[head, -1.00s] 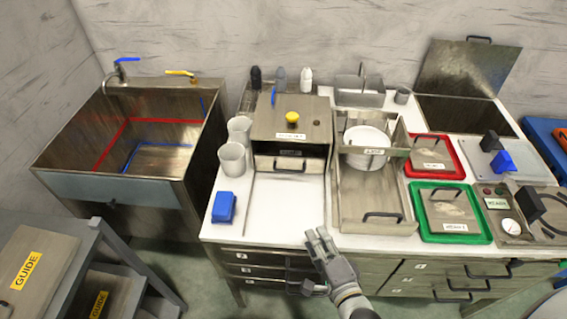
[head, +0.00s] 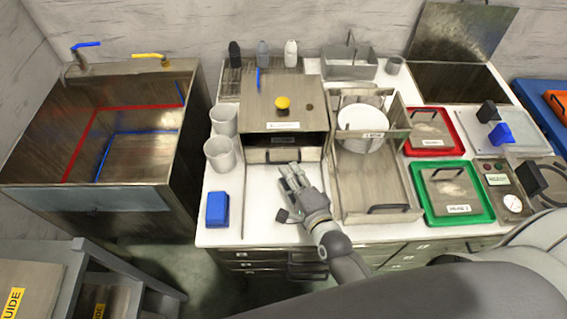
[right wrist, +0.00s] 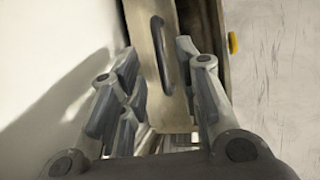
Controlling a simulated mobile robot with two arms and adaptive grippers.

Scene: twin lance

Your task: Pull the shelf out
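The shelf (head: 262,156) is a metal panel low in the front opening of a steel box (head: 285,102) with a yellow knob. It appears pushed in. Its dark bar handle (head: 281,161) is partly hidden behind my right fingers in the head view. In the right wrist view the handle (right wrist: 162,56) stands clear on the pale panel. My right gripper (head: 291,175) is open and empty, just in front of the shelf. In the right wrist view its fingers (right wrist: 157,75) are spread to either side of the handle's line. I see no contact. My left gripper is not in view.
White counter (head: 262,215) lies bare before the box. A blue block (head: 217,209) and white cups (head: 221,153) stand left. A metal tray (head: 375,180) with its own handle stands close on the right. A sink (head: 135,130) is further left.

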